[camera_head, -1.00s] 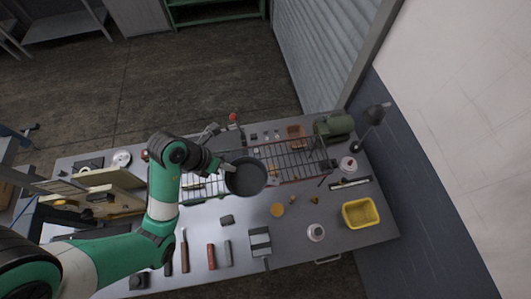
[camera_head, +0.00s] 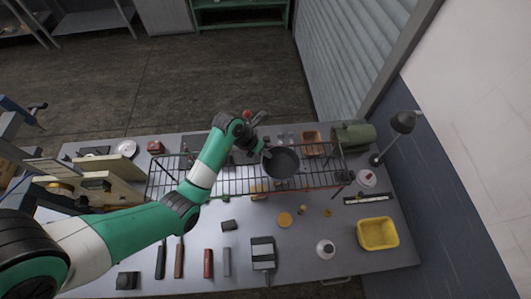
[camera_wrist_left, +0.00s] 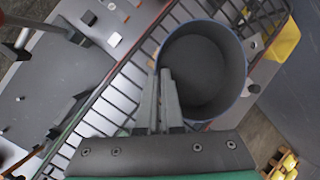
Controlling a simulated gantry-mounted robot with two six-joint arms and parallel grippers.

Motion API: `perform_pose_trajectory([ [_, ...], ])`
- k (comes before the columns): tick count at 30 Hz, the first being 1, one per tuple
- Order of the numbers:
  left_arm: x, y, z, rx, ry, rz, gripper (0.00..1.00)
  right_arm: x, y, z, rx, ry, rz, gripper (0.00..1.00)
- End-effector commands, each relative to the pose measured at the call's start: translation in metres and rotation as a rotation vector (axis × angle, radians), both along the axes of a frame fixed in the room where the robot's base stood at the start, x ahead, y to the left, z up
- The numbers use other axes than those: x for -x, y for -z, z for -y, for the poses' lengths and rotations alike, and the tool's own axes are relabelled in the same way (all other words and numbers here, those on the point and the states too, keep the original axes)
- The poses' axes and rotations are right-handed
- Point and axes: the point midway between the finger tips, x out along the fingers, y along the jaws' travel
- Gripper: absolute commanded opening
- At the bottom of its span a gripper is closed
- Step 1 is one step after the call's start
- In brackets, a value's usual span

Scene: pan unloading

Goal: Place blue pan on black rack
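The pan (camera_head: 281,162) is round and dark grey, and a blue rim shows in the left wrist view (camera_wrist_left: 243,62). It is upright over the right half of the black wire rack (camera_head: 232,180); I cannot tell whether it touches the wires. The rack's wires also show in the left wrist view (camera_wrist_left: 118,98). My left gripper (camera_head: 264,151) reaches the pan from its left side. In the left wrist view its fingers (camera_wrist_left: 165,78) are close together at the pan's wall and appear shut on it. My right gripper is not in view.
A yellow bin (camera_head: 377,233) stands at the front right, and a green cylindrical machine (camera_head: 353,136) and lamp (camera_head: 402,122) at the back right. Wooden boards (camera_head: 85,190) stand at the left. Several small tools lie along the table's front. Some table around the yellowish disc (camera_head: 285,219) is bare.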

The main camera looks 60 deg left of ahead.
Motion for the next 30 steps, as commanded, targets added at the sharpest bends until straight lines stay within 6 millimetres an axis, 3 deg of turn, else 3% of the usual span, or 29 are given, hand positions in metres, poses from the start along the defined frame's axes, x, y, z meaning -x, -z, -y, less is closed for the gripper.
perform_pose_trajectory([
  [11,-0.001,0.006,0.0,0.0,-0.001,0.004,0.0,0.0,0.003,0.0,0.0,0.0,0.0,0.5],
  [15,0.0,0.005,0.0,-0.001,0.0,0.002,0.27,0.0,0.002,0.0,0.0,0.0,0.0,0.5],
  [17,0.0,0.005,0.0,-0.001,0.0,0.002,0.33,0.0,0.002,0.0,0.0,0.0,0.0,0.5],
  [25,0.0,0.004,0.0,-0.001,0.0,0.003,0.33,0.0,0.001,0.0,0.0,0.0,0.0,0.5],
  [30,0.006,-0.014,-0.002,-0.002,-0.001,0.006,0.33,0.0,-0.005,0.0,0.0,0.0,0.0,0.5],
])
